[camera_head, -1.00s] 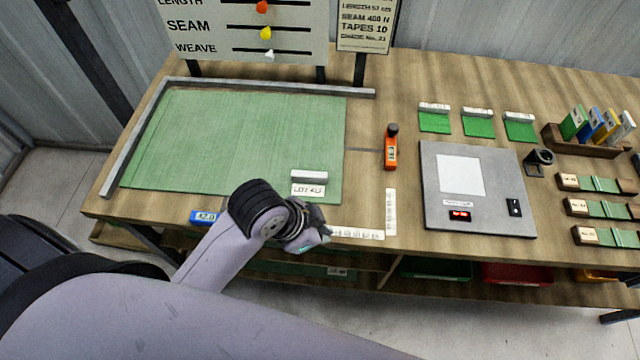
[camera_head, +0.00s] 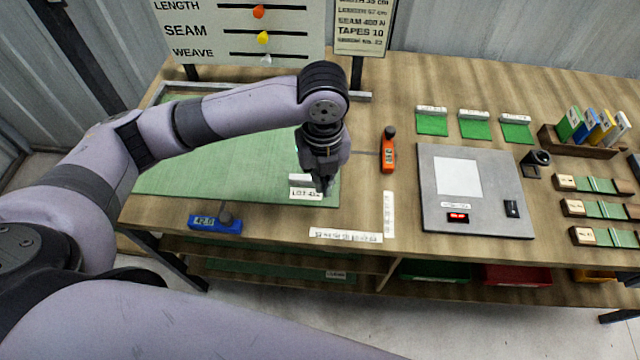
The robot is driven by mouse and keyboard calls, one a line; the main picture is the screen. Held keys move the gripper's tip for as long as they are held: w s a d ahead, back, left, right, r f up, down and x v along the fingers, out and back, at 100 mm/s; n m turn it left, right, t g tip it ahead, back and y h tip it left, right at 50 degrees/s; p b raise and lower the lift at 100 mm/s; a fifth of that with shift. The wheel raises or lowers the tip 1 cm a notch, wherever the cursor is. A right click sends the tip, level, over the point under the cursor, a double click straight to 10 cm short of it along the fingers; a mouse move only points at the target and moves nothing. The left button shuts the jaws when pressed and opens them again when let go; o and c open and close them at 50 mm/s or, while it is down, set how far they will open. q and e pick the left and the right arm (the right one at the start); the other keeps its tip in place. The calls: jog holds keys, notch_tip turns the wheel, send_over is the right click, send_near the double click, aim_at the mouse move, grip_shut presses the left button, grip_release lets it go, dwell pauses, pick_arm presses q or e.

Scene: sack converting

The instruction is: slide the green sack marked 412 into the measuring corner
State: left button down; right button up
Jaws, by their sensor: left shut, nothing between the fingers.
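The green sack (camera_head: 235,165) lies flat on the bench, with a white label reading LOT 412 (camera_head: 305,195) near its front right corner. The measuring corner is a grey angled rail (camera_head: 362,97) along the sack's back and left; my arm hides much of it. My left gripper (camera_head: 325,188) is shut and empty, pointing down over the sack's front right part, beside the label. I cannot tell whether its fingertips touch the sack. My right gripper is not in view.
A blue gauge (camera_head: 215,223) sits at the front edge and an orange tool (camera_head: 388,150) right of the sack. White scale strips (camera_head: 346,236) lie in front. A sign board (camera_head: 240,30) rises behind.

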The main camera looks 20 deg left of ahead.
aim_at(318, 198)
pick_arm(q)
notch_tip(318, 198, down, 8)
jog(key=shift+f+p, duration=0.1)
jog(key=shift+p, duration=0.45)
jog(key=shift+w+a+f+p, duration=0.25)
jog(key=shift+w+a+p, duration=0.1)
jog(key=shift+w, duration=0.25)
jog(key=shift+w+a+f+p, duration=0.25)
jog(key=shift+w+a, duration=0.1)
jog(key=shift+w, duration=0.25)
jog(key=shift+w+a, duration=0.35)
jog(key=shift+w, duration=0.15)
jog(key=shift+w+a+p, duration=0.4)
jog(key=shift+w+a, duration=0.1)
jog(key=shift+w, duration=0.3)
jog(key=shift+r, duration=0.1)
